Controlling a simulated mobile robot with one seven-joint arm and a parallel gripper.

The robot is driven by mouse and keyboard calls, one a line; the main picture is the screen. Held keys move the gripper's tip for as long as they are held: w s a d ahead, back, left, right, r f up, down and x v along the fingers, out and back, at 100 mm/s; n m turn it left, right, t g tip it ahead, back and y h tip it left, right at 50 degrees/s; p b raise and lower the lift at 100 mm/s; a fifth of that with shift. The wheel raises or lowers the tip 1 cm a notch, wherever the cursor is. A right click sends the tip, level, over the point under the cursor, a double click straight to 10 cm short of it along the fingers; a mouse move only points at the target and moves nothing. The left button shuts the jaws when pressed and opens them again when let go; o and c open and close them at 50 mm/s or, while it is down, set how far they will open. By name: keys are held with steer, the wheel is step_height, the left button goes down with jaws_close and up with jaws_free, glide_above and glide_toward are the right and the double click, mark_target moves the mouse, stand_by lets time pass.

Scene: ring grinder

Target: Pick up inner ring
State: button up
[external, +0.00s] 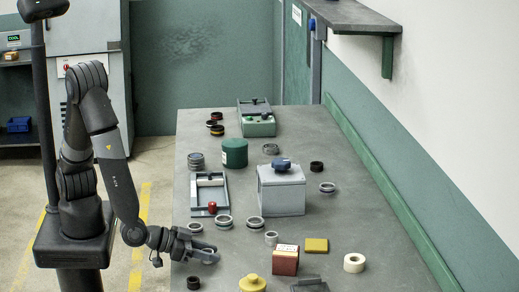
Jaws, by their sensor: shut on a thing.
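My gripper (212,255) is low over the left front part of the grey table, its fingers pointing right. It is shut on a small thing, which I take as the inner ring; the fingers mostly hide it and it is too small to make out. Several grey metal rings lie just behind it: one ring (195,227) at the left, a second ring (224,221), a third ring (255,222), and a smaller ring (271,238) to the right. I cannot tell their exact types.
A grey machine box with a blue knob (282,190) stands behind the rings. A grey frame fixture (224,192) with a red knob is to its left. Nearer are a red box (285,262), a yellow knob piece (252,284), a yellow block (316,245) and a white tape roll (354,262).

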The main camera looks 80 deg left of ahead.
steer(key=shift+r, duration=0.65)
steer(key=r, duration=0.2)
steer(key=s+r, duration=0.1)
steer(key=shift+d+r, duration=0.15)
steer(key=shift+d, duration=0.15)
steer(key=s+d+r, duration=0.4)
steer(key=s+r, duration=0.2)
steer(key=s, duration=0.3)
steer(key=shift+s+d+r, duration=0.15)
steer(key=shift+s+d, duration=0.05)
steer(key=shift+s, duration=0.05)
steer(key=w+d+r+m+h, duration=0.1)
steer(key=w+r+m+h, duration=0.1)
steer(key=w+d+r+m+h, duration=0.2)
steer(key=w+r, duration=0.1)
steer(key=w+d+r+m+g+h, duration=0.1)
steer(key=w+d+r+m+h, duration=0.1)
steer(key=w+h, duration=0.1)
steer(key=shift+w+d+r, duration=0.15)
steer(key=shift+d, duration=0.05)
steer(key=shift+w+a+r+m+g+h, duration=0.25)
steer(key=shift+w+a+m+g+h, duration=0.3)
steer(key=shift+a+m+h, duration=0.15)
steer(key=shift+w+a+r+m+g+h, duration=0.25)
steer(key=shift+w+a+m+g+h, duration=0.3)
steer(key=shift+m+h, duration=0.2)
steer(key=shift+s, duration=0.1)
